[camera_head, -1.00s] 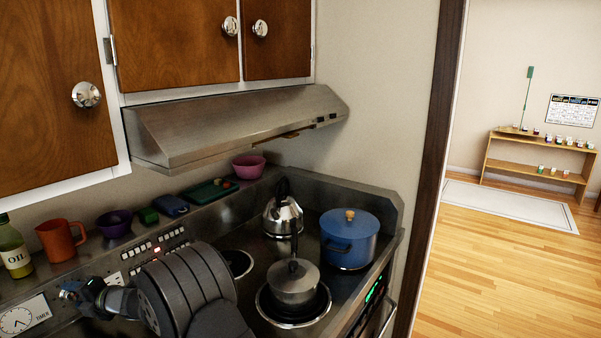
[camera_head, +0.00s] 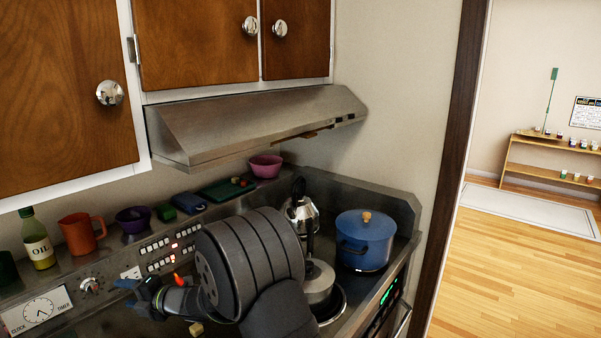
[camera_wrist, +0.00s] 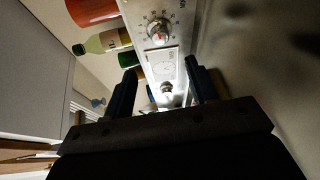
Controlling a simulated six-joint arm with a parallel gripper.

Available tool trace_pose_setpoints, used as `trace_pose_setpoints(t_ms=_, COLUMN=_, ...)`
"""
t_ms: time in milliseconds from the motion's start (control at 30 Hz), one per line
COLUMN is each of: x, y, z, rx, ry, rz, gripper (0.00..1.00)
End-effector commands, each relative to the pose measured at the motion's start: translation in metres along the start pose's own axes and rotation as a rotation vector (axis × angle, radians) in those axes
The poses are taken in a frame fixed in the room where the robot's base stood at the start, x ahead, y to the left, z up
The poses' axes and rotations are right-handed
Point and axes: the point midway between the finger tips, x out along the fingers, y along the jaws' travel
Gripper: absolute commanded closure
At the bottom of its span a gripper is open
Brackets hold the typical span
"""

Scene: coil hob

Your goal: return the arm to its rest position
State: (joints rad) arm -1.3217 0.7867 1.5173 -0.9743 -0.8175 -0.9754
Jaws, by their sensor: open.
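My gripper (camera_head: 128,292) has blue fingertips and sits low in the head view, in front of the control panel and just right of a round silver knob (camera_head: 91,286). My dark, thick arm link extends to its right and covers part of the hob. In the wrist view my gripper (camera_wrist: 158,88) has its two fingers apart, with nothing held between them. The panel (camera_wrist: 160,62) lies beyond them, with a dial knob (camera_wrist: 158,28) above and a smaller knob (camera_wrist: 167,88) showing between the fingers.
A grey pan (camera_head: 319,282) sits on the front burner, partly behind my arm. An oil bottle (camera_head: 38,242), orange jug (camera_head: 82,234) and purple bowl (camera_head: 133,219) line the back ledge. The hood (camera_head: 250,125) hangs above.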

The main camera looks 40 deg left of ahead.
Motion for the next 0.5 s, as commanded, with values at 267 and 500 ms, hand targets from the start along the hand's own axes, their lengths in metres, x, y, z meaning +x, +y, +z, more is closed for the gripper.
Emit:
trace_pose_setpoints(t_ms=267, x=-0.058, y=0.001, z=0.001, rx=0.001, ry=-0.003, rz=0.001, gripper=0.47)
trace_pose_setpoints(t_ms=500, x=-0.005, y=0.000, z=-0.001, rx=-0.002, ry=0.002, rz=0.001, gripper=0.47)
